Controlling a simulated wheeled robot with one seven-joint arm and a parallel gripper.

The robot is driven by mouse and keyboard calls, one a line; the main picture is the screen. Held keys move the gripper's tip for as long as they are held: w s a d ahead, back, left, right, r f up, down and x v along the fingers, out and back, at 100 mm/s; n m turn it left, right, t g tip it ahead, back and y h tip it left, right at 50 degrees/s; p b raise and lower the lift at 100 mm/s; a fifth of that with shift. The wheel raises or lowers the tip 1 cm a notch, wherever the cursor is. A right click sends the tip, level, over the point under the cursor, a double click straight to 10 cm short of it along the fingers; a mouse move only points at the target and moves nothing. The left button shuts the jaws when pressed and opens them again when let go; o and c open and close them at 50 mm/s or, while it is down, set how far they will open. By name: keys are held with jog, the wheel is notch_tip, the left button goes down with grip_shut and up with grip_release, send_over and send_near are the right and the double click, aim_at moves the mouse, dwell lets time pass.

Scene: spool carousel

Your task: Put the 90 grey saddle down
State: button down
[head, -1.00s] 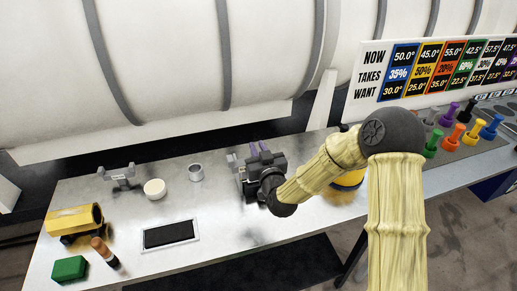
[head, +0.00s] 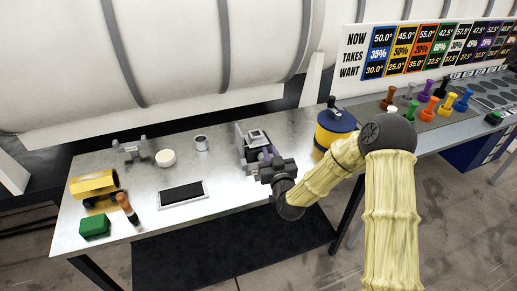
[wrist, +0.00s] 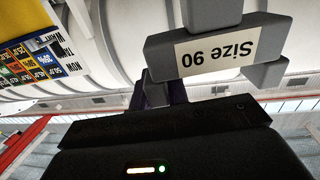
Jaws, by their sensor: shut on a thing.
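The grey saddle (wrist: 232,48) fills the upper right of the wrist view. Its white label reads "Size 90" upside down, and grey blocks stick out from its body. My gripper (head: 267,158) is shut on the saddle, at the right half of the metal bench (head: 225,195) in the head view. Its dark purple fingers also show below the saddle in the wrist view (wrist: 160,93). In the head view my gripper and wrist partly hide the saddle, and I cannot tell whether it touches the bench.
A grey piece with a pale square (head: 257,134) shows just behind my gripper. A blue and yellow pot (head: 335,128) stands to the right.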

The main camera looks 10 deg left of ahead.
jog(key=s+d+f+m+h, duration=0.2)
jog(key=d+f+h, duration=0.1)
jog(key=d+f, duration=0.7)
jog(key=s+d+f+m+t+h, duration=0.1)
jog(key=s+d+f+m+h, duration=0.1)
jog(key=d+f, duration=0.7)
jog(key=d+m+h, duration=0.1)
jog(key=d+h, duration=0.1)
jog(key=d, duration=0.4)
jog(key=shift+s+d+f+t+h, duration=0.15)
jog(key=shift+f+t+h, duration=0.15)
jog(key=shift+f, duration=0.1)
jog(key=shift+d, duration=0.15)
